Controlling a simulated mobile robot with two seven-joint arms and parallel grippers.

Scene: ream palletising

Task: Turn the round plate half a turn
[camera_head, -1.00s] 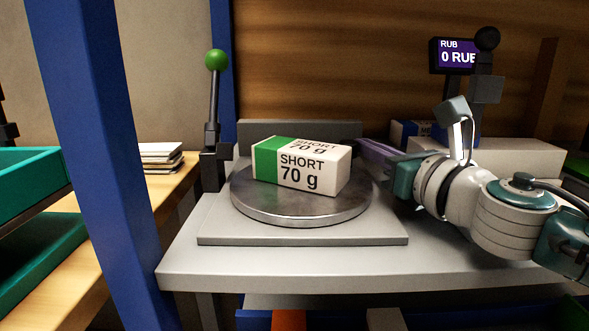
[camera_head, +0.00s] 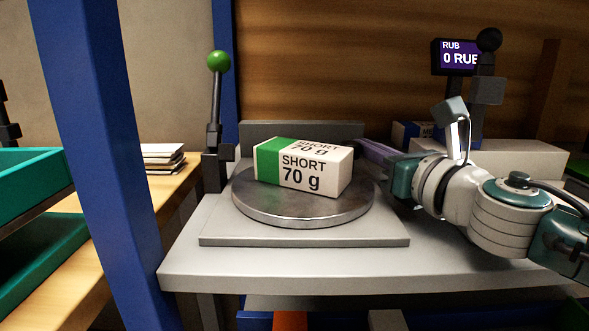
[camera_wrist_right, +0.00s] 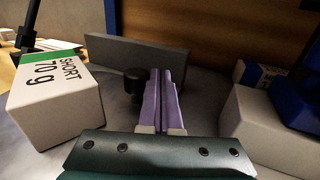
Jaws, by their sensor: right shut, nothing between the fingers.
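The round plate (camera_head: 300,212) is a grey metal disc on a square grey base. A white ream with a green end (camera_head: 318,175), marked "SHORT 70 g", lies on it and also shows at the left of the right wrist view (camera_wrist_right: 60,108). My right gripper (camera_head: 364,145) is behind and right of the ream, its purple fingers partly hidden in the head view. In the right wrist view its fingers (camera_wrist_right: 160,75) are together and empty. A dark round knob (camera_wrist_right: 135,82) stands close beside the left finger; I cannot tell whether they touch. My left gripper is out of view.
A lever with a green ball (camera_head: 217,62) stands left of the plate. A low grey wall (camera_wrist_right: 135,55) stands behind it. A blue post (camera_head: 100,150) crosses the left side. Pale packages (camera_head: 515,158) lie behind my right arm. The bench front (camera_head: 310,268) is clear.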

